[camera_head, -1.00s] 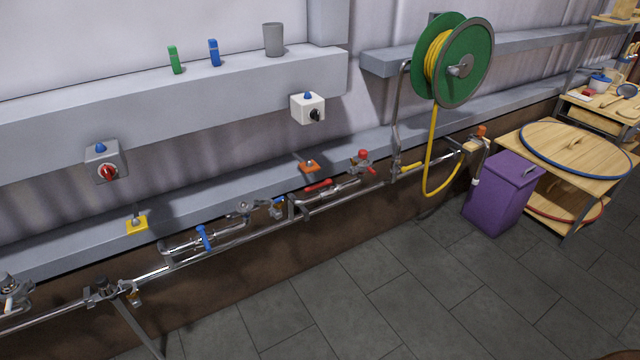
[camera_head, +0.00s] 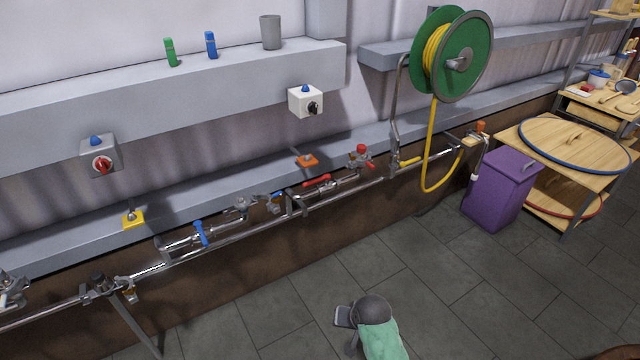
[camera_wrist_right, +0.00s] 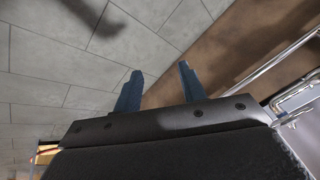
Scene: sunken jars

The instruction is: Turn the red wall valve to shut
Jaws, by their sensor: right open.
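A red bar handle (camera_head: 317,181) sits on the wall pipe in the middle of the head view. Just right of it on the same pipe is a fitting with a red cap (camera_head: 361,149) and a small red lever. I cannot tell which of these is the red wall valve. My right gripper (camera_wrist_right: 158,84) shows two dark blue fingers spread apart with nothing between them, over floor and the wall's brown base. In the head view my right arm shows at the bottom, well below the pipe and apart from it. My left gripper is in neither view.
A blue handle (camera_head: 200,233) is on the pipe to the left. An orange-based fitting (camera_head: 307,160) is on the ledge above. A green hose reel (camera_head: 459,55) with yellow hose hangs right, beside a purple bin (camera_head: 500,190). The tiled floor (camera_head: 270,320) in front is clear.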

